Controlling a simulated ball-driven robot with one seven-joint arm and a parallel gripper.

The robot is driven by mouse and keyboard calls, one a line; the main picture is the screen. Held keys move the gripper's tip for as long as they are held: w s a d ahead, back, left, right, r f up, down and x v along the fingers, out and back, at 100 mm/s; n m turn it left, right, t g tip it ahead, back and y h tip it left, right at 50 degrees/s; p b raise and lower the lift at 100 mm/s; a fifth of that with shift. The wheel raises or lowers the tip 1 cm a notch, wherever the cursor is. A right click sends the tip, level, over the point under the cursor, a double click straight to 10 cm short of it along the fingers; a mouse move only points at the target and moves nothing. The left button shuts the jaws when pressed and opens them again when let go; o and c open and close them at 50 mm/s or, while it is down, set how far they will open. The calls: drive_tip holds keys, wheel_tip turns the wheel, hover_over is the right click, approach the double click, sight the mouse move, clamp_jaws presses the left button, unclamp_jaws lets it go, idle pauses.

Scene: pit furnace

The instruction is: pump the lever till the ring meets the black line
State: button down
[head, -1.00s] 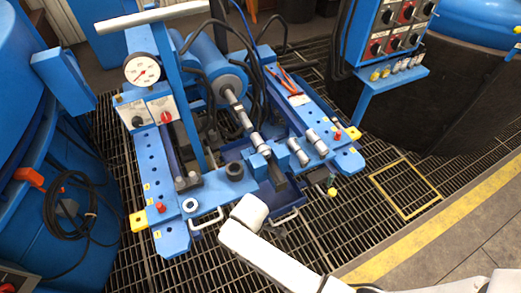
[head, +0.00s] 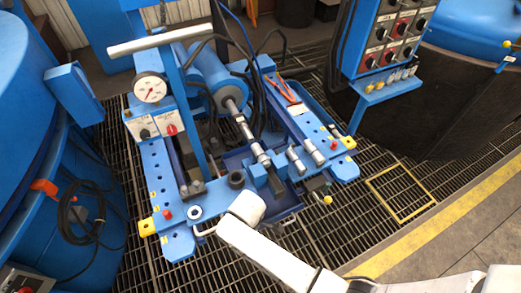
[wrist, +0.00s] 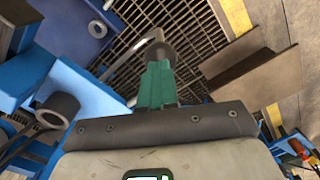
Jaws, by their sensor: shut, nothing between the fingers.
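A tall blue lever (head: 188,100) with a grey crossbar (head: 160,43) stands at the left of the blue press rig. A horizontal blue cylinder (head: 208,78) has a pale rod (head: 240,122) reaching toward the front block. I cannot make out which band is the ring or where the black line is. My gripper shows in the wrist view as green fingers (wrist: 155,84), shut and empty. A dark rounded piece (wrist: 158,58) sits at their tips, and a bent metal handle lies beyond. In the head view my white arm hides the fingers, low in front of the rig.
A round gauge (head: 150,88) sits above a small panel (head: 155,127). A switch box (head: 400,35) and dark tank (head: 440,110) stand right. A blue tank with a coiled black cable (head: 70,220) stands left. Open grating (head: 330,235) surrounds the rig's right front.

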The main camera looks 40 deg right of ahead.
drive_tip(key=shift+r, duration=0.25)
wheel_tip(320, 180, down, 10)
drive_tip(key=s+f+b, duration=0.1)
drive_tip(key=s+b, duration=0.1)
drive_tip(key=b, duration=0.5)
drive_tip(key=r+p, duration=0.3)
drive_tip(key=r, duration=0.1)
drive_tip(key=w+r+p, duration=0.1)
drive_tip(key=r+p, duration=0.2)
drive_tip(key=w+r+p, duration=0.1)
drive_tip(key=r+p, duration=0.3)
drive_tip(key=shift+r, duration=0.3)
drive_tip(key=shift+f, duration=0.15)
